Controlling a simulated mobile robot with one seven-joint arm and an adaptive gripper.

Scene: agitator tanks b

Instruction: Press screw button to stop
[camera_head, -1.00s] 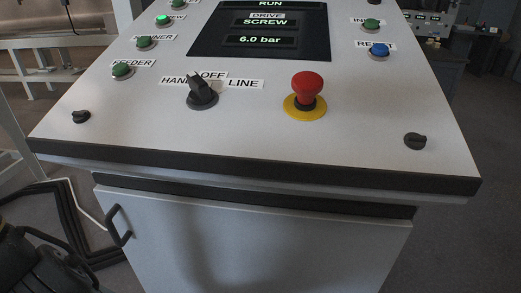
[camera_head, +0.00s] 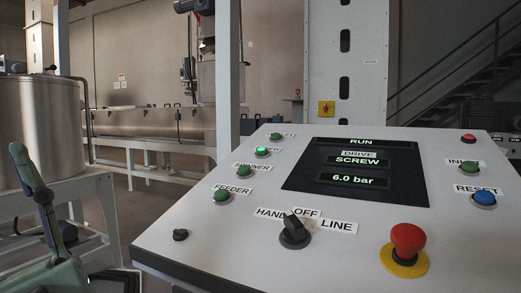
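The screw button (camera_head: 262,152) is a brightly lit green round button, second from the top in the left column of the control panel (camera_head: 215,238). Its label is partly hidden behind it. The panel screen (camera_head: 356,169) reads RUN, DRIVE SCREW and 6.0 bar. What looks like part of my gripper (camera_head: 32,180), greenish grey and jointed, stands at the lower left edge, left of the panel and apart from the button. Only one finger-like part shows, so its opening cannot be told.
Unlit green buttons for the spinner (camera_head: 244,171) and feeder (camera_head: 222,196) sit nearby. A black selector knob (camera_head: 294,232), red mushroom button (camera_head: 407,241) and blue reset button (camera_head: 484,198) are also on the panel. A steel tank (camera_head: 42,125) stands at left.

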